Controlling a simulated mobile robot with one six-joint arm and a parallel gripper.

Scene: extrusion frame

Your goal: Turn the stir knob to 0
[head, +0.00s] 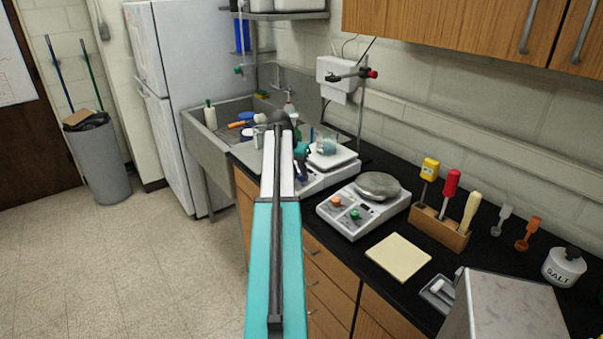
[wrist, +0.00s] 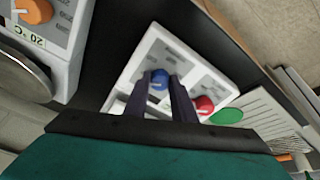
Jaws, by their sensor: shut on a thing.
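A white stirrer hotplate (head: 312,184) stands on the black counter, with a pale top plate. In the wrist view its control panel (wrist: 190,65) carries a blue knob (wrist: 159,77) and a red knob (wrist: 204,105). My gripper (wrist: 160,82) has its two dark fingers on either side of the blue knob and is shut on it. The red knob is just right of the right finger. The panel lettering is too small to read, so I cannot tell the knob's setting. In the head view my arm hides part of this hotplate and its knobs.
A second hotplate (head: 365,205) with orange and green knobs stands nearer. A beaker (head: 327,143) is on the far hotplate.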

